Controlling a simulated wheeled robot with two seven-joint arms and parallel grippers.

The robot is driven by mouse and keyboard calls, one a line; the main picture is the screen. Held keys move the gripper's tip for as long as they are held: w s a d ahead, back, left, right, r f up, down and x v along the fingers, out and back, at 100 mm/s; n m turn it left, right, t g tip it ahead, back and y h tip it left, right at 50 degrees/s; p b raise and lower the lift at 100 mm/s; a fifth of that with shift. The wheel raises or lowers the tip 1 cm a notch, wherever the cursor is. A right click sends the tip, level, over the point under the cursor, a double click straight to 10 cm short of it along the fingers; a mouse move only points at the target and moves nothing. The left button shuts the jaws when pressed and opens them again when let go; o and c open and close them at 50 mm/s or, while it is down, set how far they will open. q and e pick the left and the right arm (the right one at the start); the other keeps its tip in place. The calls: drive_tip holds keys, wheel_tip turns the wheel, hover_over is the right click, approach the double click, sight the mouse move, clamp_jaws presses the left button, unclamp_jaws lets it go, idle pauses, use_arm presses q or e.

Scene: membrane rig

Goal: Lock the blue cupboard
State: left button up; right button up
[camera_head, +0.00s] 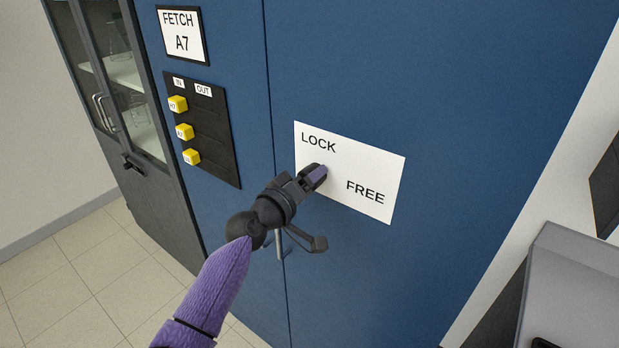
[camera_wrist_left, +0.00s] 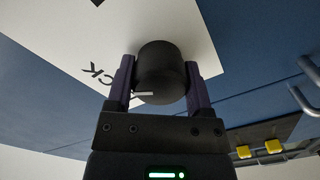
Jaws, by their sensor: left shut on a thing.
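The blue cupboard (camera_head: 400,60) fills the middle of the head view, with its doors closed. A white plate (camera_head: 375,165) on it reads LOCK at upper left and FREE at lower right. My left gripper (camera_head: 316,175) is at the plate's left part, below the word LOCK. The left wrist view shows its fingers (camera_wrist_left: 162,88) shut on a round black knob (camera_wrist_left: 162,62) in front of the plate. A white line on the knob points left in that view, towards the partly hidden LOCK lettering. In the head view the gripper hides the knob. My right gripper is not in view.
Left of the plate, a black board (camera_head: 222,130) holds yellow tags under IN, below a FETCH A7 sign (camera_head: 182,35). A dark glass-door cabinet (camera_head: 120,60) stands at left. A grey unit (camera_head: 570,285) stands at lower right. Metal handles lie below my gripper.

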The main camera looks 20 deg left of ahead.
use_arm(q)
drive_tip(key=n+p, duration=0.1)
drive_tip(key=n, duration=0.4)
drive_tip(key=shift+n, duration=0.7)
drive_tip(key=o, duration=1.3)
drive_tip(key=shift+c, duration=0.2)
drive_tip(key=shift+s+a, duration=0.15)
drive_tip(key=shift+s, duration=0.25)
drive_tip(key=v, duration=0.9)
drive_tip(key=shift+p, duration=0.45)
